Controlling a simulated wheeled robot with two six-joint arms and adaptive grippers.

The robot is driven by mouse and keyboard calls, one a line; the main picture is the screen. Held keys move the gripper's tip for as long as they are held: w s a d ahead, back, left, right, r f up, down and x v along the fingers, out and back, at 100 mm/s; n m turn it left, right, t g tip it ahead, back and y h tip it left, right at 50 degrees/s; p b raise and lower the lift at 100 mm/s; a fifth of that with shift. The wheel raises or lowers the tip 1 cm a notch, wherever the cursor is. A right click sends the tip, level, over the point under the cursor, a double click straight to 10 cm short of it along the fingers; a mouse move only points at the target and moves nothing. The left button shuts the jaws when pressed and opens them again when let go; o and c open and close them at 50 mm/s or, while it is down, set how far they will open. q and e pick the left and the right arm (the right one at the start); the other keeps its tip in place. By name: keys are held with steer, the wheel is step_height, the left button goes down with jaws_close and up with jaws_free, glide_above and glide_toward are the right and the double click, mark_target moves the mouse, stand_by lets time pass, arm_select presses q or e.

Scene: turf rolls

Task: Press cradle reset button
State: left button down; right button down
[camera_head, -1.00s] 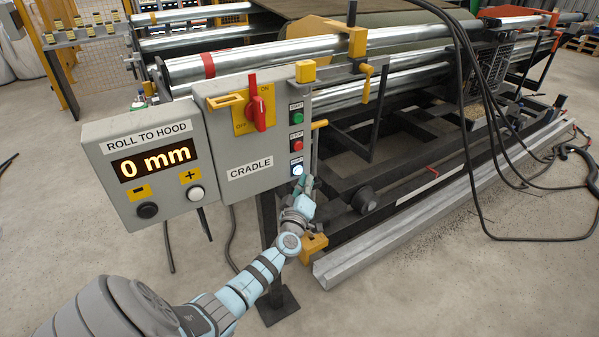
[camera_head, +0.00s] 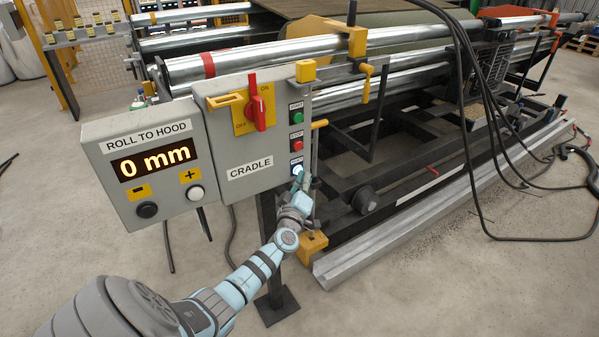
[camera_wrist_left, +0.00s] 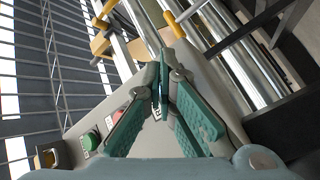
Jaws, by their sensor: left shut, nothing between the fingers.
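The cradle control box (camera_head: 232,160) is a grey cabinet with a CRADLE label. On its right face are a green button (camera_head: 298,118), a red button (camera_head: 297,144) and, lowest, the pale, lit reset button (camera_head: 297,170). My left gripper (camera_head: 301,180) is shut and empty, its tips just below and right of the reset button; I cannot tell whether they touch it. In the left wrist view its teal fingers (camera_wrist_left: 160,84) meet over the box face and largely hide the reset button; the green (camera_wrist_left: 90,140) and red (camera_wrist_left: 117,115) buttons show at left. My right gripper is out of view.
A display box (camera_head: 150,165) reading 0 mm adjoins the cradle box at left. A red rotary switch (camera_head: 259,107) sticks out of the cradle box. Metal rollers (camera_head: 265,58) lie behind, and a yellow-handled crank (camera_head: 367,70) stands to the right.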

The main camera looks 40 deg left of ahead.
arm_select(q)
steer(key=shift+w+a, duration=0.1)
steer(key=shift+a, duration=0.15)
stand_by(0.4)
steer(key=shift+s+d+p, duration=0.3)
steer(key=shift+d+p, duration=0.2)
steer(key=shift+d, duration=0.35)
steer(key=d+p, duration=0.1)
steer(key=d, duration=0.1)
steer(key=s+d+p, duration=0.1)
steer(key=d, duration=0.1)
steer(key=shift+s+d, duration=0.2)
steer(key=shift+d, duration=0.2)
